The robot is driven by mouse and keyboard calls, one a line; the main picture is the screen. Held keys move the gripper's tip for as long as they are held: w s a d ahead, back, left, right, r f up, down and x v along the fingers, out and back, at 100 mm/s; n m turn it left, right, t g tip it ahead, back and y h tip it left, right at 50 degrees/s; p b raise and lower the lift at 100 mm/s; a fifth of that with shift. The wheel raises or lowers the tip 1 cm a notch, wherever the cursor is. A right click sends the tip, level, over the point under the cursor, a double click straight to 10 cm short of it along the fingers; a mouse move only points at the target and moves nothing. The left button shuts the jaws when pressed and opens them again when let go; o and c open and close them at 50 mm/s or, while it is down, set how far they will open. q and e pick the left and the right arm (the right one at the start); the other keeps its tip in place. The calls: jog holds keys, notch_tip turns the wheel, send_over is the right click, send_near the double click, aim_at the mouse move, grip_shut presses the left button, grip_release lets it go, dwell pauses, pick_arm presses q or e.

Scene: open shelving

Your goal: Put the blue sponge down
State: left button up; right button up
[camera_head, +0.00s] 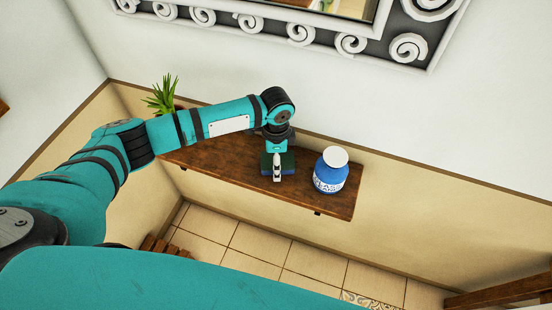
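The sponge (289,163) is a small block, dark green on top with blue along its lower edge. It is on or just above the wooden shelf (225,166), near the middle; I cannot tell if it touches the wood. My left gripper (277,172) points down at the sponge and overlaps its middle. Its fingers are seen nearly edge-on, so I cannot tell whether they are shut on the sponge. My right gripper is not in view.
A blue jar with a white lid (332,170) stands on the shelf to the right of the sponge. A green plant (162,96) is at the shelf's left end, partly behind my arm. A framed mirror (300,30) hangs above.

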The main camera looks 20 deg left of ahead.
pick_arm(q)
jog(key=shift+r, duration=0.1)
notch_tip(320, 180, up, 12)
jog(key=b, duration=0.3)
dwell(0.6)
